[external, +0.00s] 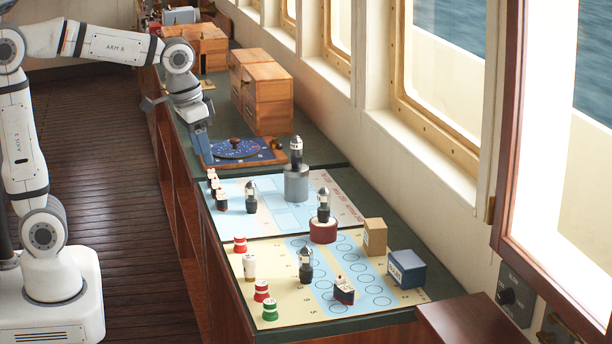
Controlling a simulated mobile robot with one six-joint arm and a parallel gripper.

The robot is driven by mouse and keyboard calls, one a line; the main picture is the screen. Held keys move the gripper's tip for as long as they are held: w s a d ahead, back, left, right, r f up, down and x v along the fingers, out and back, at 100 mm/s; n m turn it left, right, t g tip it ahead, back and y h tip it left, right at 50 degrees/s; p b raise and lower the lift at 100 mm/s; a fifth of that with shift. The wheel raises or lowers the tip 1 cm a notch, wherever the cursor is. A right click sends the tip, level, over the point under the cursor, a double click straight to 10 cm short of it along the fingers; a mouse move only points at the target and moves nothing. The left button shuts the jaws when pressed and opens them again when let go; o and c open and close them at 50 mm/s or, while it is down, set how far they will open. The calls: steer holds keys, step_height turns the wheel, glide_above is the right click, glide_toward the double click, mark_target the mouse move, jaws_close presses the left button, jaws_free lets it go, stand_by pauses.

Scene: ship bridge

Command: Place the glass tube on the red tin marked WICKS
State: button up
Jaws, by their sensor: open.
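A short round red tin (323,232) stands on the chart near the middle of the counter. A dark lighthouse-shaped piece with a pale top (323,207) stands upright on it. No lettering on the tin can be read. I cannot pick out a glass tube with certainty; clear glass is hard to tell at this size. My gripper (202,148) is open and points down at the counter's left edge, beside the blue round dial on a wooden board (238,149). It is well behind the red tin and apart from it, with nothing seen in it.
A grey cylinder (297,186) bears another lighthouse piece. More lighthouse pieces (251,199) (306,268), small red, white and green pieces (270,310), a tan box (375,238) and a blue box (406,270) stand around. Wooden boxes (268,100) stand farther back. Windows line the right.

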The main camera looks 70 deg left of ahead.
steer(key=s+d+f+m, duration=0.1)
steer(key=s+f, duration=0.2)
steer(key=s, duration=0.3)
steer(key=s+d+f+t, duration=0.1)
steer(key=s+f, duration=0.2)
steer(key=s, duration=0.4)
steer(key=shift+s+d+f+m, duration=0.25)
steer(key=shift+s+f+m, duration=0.05)
steer(key=shift+m, duration=0.1)
steer(key=shift+f, duration=0.2)
